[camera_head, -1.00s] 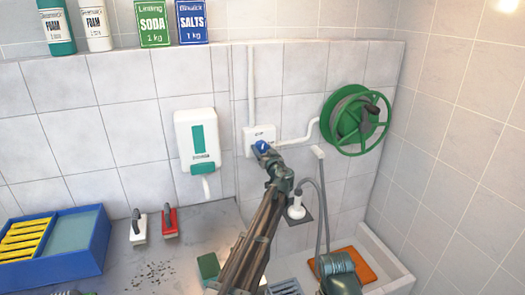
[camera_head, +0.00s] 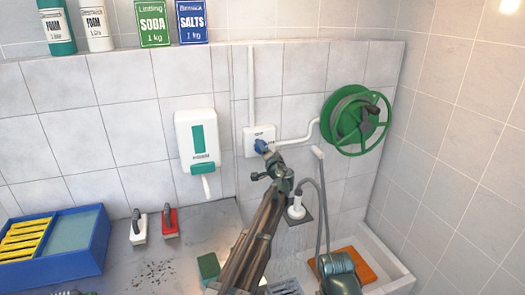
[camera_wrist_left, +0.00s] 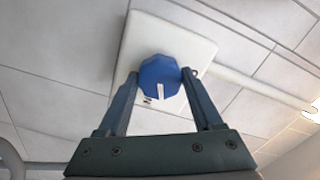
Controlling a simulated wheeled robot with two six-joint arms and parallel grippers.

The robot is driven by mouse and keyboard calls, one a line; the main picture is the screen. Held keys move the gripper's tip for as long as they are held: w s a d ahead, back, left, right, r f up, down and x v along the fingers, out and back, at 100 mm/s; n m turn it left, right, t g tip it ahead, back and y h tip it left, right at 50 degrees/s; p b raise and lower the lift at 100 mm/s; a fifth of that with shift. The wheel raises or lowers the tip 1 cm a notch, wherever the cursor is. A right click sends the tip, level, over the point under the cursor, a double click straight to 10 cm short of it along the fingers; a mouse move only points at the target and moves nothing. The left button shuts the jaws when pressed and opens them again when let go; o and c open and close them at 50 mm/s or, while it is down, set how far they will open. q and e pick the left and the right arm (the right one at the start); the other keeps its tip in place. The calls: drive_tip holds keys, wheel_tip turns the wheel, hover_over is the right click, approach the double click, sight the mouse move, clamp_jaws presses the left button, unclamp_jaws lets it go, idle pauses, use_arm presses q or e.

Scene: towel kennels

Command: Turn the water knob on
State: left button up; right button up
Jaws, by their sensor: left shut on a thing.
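The blue water knob (camera_head: 261,146) sits on a white wall box (camera_head: 252,135) on the tiled wall. My left gripper (camera_head: 265,150) reaches up to it from below and covers part of it. In the left wrist view the knob (camera_wrist_left: 160,75) is a blue many-sided disc with a white mark pointing down the picture. The fingers of the left gripper (camera_wrist_left: 160,84) stand on either side of it and are shut on its edges.
A green hose reel (camera_head: 329,125) hangs to the right of the box, joined by a white pipe. A white dispenser (camera_head: 184,130) is on the left. Below are a blue tray (camera_head: 85,262), two brushes, a green sponge (camera_head: 208,266) and a basin with an orange mat (camera_head: 371,268).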

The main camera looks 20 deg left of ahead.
use_arm(q)
drive_tip(key=m, duration=0.5)
idle(0.8)
drive_tip(key=o, duration=1.4)
drive_tip(key=v, duration=1.4)
drive_tip(key=shift+f, duration=0.1)
